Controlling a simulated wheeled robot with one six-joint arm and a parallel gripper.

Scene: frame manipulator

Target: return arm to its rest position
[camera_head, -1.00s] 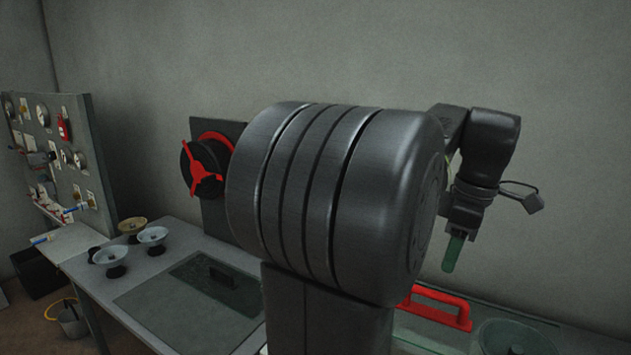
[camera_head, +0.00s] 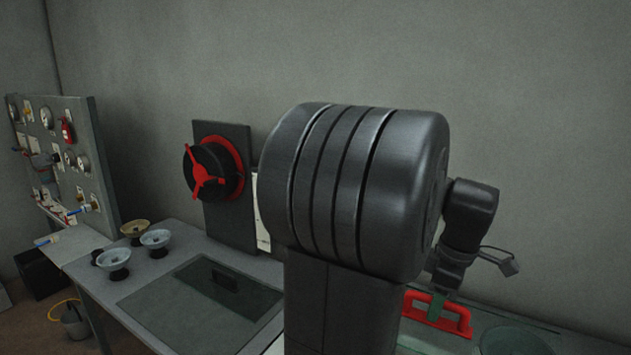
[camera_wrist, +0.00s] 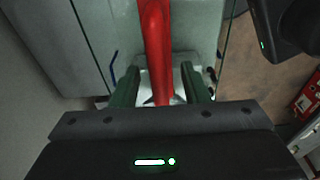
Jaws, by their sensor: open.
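My gripper (camera_head: 438,304) is at the right in the head view, low over the red handle (camera_head: 462,322) on the counter. In the wrist view my gripper (camera_wrist: 162,82) has its two green fingers apart. The red handle (camera_wrist: 155,38) runs between them in that picture, with gaps on both sides. I cannot tell how far the fingers reach down beside it. My arm's large dark joint hides much of the middle of the head view.
A dark panel with a red handwheel (camera_head: 207,172) stands at the back. Several small bowls (camera_head: 155,238) stand on the counter at the left, near a flat dark plate with a handle (camera_head: 222,282). A gauge board (camera_head: 72,160) stands far left. A round recess (camera_head: 517,340) is at the right.

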